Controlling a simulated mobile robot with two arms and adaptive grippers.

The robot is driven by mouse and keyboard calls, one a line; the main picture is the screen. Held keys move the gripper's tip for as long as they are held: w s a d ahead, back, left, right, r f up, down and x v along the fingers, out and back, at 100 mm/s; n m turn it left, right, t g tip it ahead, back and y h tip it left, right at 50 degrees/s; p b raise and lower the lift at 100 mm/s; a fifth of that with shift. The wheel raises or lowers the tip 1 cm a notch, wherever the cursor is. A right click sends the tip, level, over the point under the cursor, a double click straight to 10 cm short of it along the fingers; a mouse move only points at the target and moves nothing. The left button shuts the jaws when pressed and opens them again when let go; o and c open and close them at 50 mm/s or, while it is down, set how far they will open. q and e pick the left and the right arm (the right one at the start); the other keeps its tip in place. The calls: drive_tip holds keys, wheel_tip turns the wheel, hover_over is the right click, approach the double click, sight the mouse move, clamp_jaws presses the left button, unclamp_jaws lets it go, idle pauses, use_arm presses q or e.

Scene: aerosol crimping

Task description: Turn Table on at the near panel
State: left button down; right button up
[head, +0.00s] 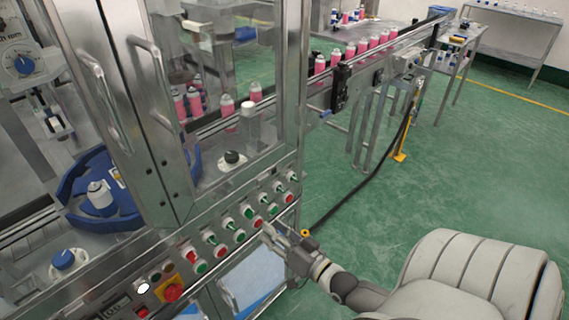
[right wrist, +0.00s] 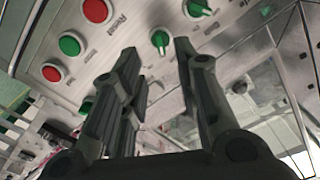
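The near panel (head: 222,240) is a sloped metal strip along the machine's front edge, with rows of red and green buttons and green selector switches. My right gripper (head: 268,232) is at its front edge, near the right half. In the right wrist view my right gripper (right wrist: 155,50) is open, its dark fingers apart. A green selector switch (right wrist: 160,40) shows between and just beyond the fingertips; I cannot tell whether they touch it. Another green switch (right wrist: 198,7) is to its upper right. I cannot read which switch is labelled Table. My left gripper is not in view.
A red-on-yellow emergency stop (head: 172,292) sits at the panel's left end. Glass doors with metal handles (head: 150,80) rise behind the panel. A conveyor (head: 340,70) with pink cans runs to the back right.

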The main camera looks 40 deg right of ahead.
drive_tip(key=shift+s+d, duration=0.15)
drive_tip(key=shift+s, duration=1.8)
drive_tip(key=s+a+f+n+g+h, duration=0.1)
drive_tip(key=s+f+g, duration=0.35)
drive_tip(key=f, duration=0.95)
drive_tip(key=s+f+n+g+h, duration=0.15)
drive_tip(key=s+f+g, duration=0.3)
drive_tip(key=f, duration=0.95)
drive_tip(key=s+a+f+n+g, duration=0.2)
drive_tip(key=s+a+f+g, duration=0.2)
drive_tip(key=s+f, duration=0.4)
drive_tip(key=s+a+f+n+g, duration=0.3)
drive_tip(key=s+f, duration=0.5)
drive_tip(key=s, duration=0.7)
drive_tip(key=shift+s+a+f+g+y, duration=0.25)
drive_tip(key=shift+a+g+y, duration=0.25)
drive_tip(key=shift+a, duration=0.4)
drive_tip(key=shift+s+r, duration=0.1)
